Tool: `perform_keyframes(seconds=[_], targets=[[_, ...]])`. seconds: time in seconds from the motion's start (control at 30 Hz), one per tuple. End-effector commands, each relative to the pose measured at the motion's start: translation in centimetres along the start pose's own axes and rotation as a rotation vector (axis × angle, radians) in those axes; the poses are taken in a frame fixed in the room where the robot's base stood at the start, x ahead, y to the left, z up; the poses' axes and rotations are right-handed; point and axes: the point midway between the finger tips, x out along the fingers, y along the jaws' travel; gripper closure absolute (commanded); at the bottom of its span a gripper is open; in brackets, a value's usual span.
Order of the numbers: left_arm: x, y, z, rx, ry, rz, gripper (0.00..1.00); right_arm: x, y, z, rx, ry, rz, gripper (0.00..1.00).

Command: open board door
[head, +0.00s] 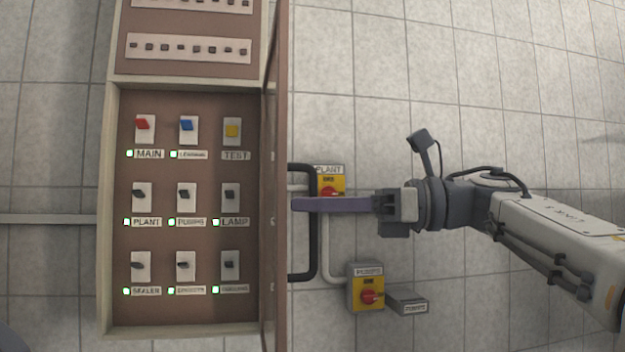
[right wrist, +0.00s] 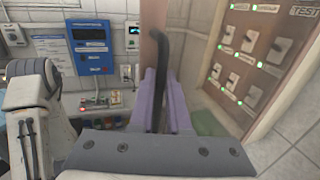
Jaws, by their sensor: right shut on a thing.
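The board (head: 104,200) is a pale-framed cabinet with a brown panel of labelled switches and green lights. Its brown door (head: 275,200) stands open at the right side, seen nearly edge-on in the head view; it also shows in the right wrist view (right wrist: 151,50). The black bar handle (head: 302,277) sticks out from the door's right face. My right gripper (head: 303,204) reaches in from the right and is shut on the handle. In the right wrist view the handle (right wrist: 162,62) lies between its purple fingers (right wrist: 161,97). My left gripper is not in view.
A yellow PLANT switch box (head: 331,183) is on the tiled wall behind the right gripper. Another yellow box with a red knob (head: 367,290) sits below. A blue-and-white panel (right wrist: 90,45) shows in the right wrist view. The wall right of the door is otherwise mostly bare.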

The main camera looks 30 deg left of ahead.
Motion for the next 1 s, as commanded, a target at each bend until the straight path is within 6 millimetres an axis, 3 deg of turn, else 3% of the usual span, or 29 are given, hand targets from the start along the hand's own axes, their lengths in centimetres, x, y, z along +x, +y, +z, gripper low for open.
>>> perform_keyframes(seconds=[0.1, 0.4, 0.87, 0.9, 0.93, 0.97, 1.0], targets=[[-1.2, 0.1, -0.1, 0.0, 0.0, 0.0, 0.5, -1.2, -1.6, 0.3, 0.006, -0.008, -0.002, 1.0], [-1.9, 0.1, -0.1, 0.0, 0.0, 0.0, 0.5, -3.9, -3.0, 0.1, 0.005, -0.008, 0.003, 1.0], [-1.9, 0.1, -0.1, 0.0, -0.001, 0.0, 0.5, -4.3, -3.2, -0.1, 0.006, -0.005, 0.004, 1.0], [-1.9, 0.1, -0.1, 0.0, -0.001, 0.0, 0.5, -4.3, -3.2, -0.2, 0.006, -0.005, 0.004, 0.74], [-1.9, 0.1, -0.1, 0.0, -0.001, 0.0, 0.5, -4.3, -3.2, -0.2, 0.006, -0.004, 0.004, 0.62], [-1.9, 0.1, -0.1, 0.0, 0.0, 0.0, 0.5, -4.3, -3.1, -0.2, 0.006, -0.004, 0.005, 0.55], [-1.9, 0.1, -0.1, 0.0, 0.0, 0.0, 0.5, -4.3, -3.1, -0.1, 0.005, -0.004, 0.005, 0.55]])
